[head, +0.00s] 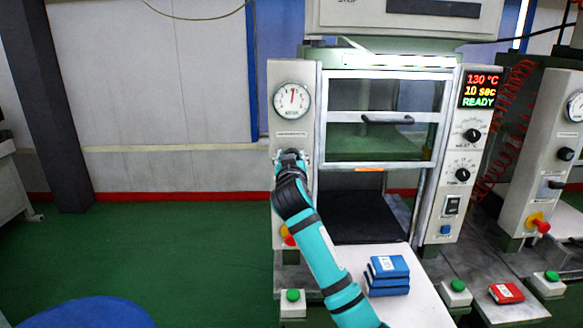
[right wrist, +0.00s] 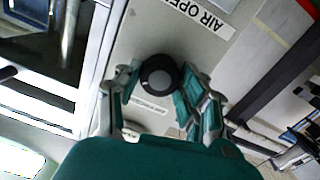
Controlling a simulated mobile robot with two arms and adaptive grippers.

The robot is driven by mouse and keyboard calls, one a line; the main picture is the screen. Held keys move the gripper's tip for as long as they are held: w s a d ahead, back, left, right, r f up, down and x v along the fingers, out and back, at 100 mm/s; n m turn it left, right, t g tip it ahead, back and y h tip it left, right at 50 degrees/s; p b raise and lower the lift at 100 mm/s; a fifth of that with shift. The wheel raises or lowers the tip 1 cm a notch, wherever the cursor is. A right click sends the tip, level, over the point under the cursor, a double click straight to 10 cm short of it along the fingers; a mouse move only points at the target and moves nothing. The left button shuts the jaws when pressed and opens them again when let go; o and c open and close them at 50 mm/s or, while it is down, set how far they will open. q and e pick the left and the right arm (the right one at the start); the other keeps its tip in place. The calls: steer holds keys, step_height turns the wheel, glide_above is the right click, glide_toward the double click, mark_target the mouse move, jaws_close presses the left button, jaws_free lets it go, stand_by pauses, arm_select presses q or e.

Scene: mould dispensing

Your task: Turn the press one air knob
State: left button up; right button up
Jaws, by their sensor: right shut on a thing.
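In the head view my right gripper (head: 290,157) is at the left panel (head: 283,215) of the press, just below the round gauge (head: 292,100), and hides the knob. My left gripper is not in view.
The press has a glass door with a black handle (head: 388,121) and a display (head: 482,88) reading 130 °C, 10 sec, READY. Blue moulds (head: 388,267) lie stacked on the white table (head: 420,300). A red emergency button (head: 288,236) sits below my wrist.

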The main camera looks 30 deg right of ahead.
steer(key=shift+m+b, duration=0.3)
steer(key=shift+m, duration=0.3)
steer(key=o, duration=1.2)
steer(key=v, duration=1.2)
steer(key=shift+r, duration=0.1)
